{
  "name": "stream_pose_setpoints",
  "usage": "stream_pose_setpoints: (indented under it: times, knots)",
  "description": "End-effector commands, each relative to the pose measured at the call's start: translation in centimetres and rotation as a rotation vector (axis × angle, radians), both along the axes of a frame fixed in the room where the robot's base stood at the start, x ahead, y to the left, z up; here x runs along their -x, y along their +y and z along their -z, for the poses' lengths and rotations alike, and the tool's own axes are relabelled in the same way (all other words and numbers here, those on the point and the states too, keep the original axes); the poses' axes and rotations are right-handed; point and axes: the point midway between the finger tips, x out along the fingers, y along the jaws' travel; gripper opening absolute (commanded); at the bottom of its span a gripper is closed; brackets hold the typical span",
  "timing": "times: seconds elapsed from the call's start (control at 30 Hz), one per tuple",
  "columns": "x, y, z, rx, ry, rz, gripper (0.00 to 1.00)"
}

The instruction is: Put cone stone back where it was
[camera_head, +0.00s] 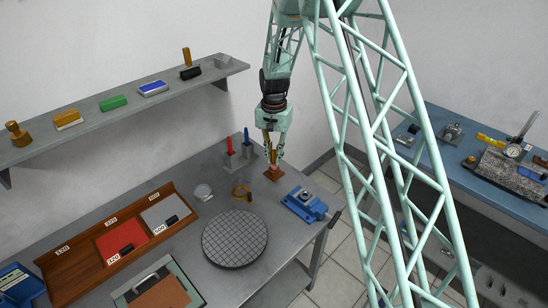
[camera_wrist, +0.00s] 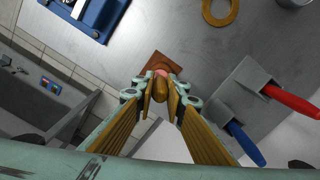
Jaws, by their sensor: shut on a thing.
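My gripper (camera_head: 271,152) is at the far right part of the grey bench and points down. It is shut on a brown, rounded piece (camera_wrist: 160,90) with a pinkish part behind it, which I take to be the cone stone. A square brown wooden block (camera_head: 274,173) is right below the fingertips, and it also shows in the wrist view (camera_wrist: 158,58). The fingers hide part of the held piece. I cannot tell whether it stands in the block or is just above it.
A blue vise (camera_head: 305,204) stands to the right of the block. A brass ring (camera_head: 241,192) and red- and blue-handled tools (camera_head: 229,147) are to its left. A round dark plate (camera_head: 235,238) lies nearer. A shelf (camera_head: 110,107) with several blocks runs along the wall.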

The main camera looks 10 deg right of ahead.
Motion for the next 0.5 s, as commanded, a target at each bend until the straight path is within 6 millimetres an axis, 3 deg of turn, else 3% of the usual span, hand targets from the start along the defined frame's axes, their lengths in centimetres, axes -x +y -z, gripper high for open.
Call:
stream_pose_setpoints:
  times: [0.5]
  knots:
    - [-0.04, 0.00, 0.44, 0.000, -0.001, 0.000, 0.01]
